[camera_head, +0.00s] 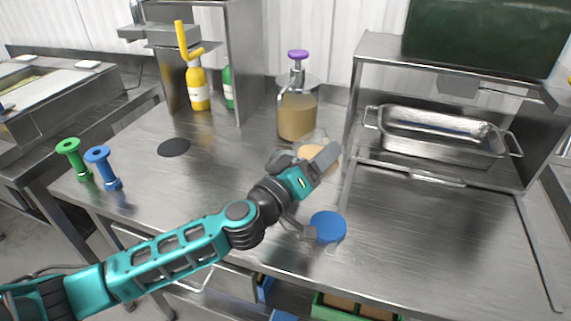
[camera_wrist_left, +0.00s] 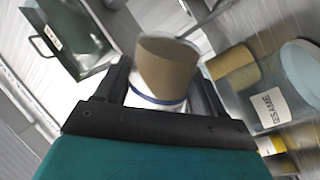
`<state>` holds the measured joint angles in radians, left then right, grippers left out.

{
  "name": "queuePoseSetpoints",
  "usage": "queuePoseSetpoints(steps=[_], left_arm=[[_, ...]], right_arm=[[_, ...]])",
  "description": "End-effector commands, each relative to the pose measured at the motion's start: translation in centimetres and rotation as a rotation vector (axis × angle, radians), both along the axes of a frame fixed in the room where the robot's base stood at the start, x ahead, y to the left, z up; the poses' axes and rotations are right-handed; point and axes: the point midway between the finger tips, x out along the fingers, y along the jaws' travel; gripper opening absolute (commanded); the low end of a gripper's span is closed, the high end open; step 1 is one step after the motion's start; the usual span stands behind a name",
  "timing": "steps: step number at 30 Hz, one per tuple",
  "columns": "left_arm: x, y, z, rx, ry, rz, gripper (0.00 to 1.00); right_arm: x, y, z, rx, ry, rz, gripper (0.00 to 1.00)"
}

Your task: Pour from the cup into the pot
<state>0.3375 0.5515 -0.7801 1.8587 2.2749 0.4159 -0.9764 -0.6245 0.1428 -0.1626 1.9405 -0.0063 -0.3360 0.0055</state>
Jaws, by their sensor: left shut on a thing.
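My left gripper (camera_head: 310,155) reaches over the middle of the counter. It is shut on a cup whose beige top (camera_head: 314,152) shows beside the fingers, partly hidden by them. In the left wrist view the cup (camera_wrist_left: 166,68) sits between the two fingers (camera_wrist_left: 160,95), brownish, with a blue band low down. I cannot tell its exact tilt. A clear pot-like vessel (camera_head: 297,118) with tan contents and a purple knob stands just behind the gripper. I cannot tell whether it is the task's pot. No pouring stream shows. My right gripper is not in view.
A steel tray (camera_head: 440,157) stands under the shelf at right. A blue disc (camera_head: 327,227) lies in front of the gripper. Green (camera_head: 74,160) and blue (camera_head: 103,168) spools stand at left. A yellow bottle (camera_head: 198,88) stands behind. The left-middle counter is mostly clear.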

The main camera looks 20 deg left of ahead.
Motion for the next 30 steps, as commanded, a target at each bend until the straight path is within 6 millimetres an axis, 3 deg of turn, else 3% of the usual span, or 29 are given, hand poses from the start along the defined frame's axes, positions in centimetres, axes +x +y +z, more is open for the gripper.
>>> queuePoseSetpoints(steps=[12,30], left_arm=[[0.0,0.1,-0.2,-0.055,0.015,0.001,0.34],[0.1,0.3,-0.5,-0.131,0.036,0.001,0.34]], right_arm=[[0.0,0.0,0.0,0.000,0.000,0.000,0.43],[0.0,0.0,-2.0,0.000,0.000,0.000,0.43]])
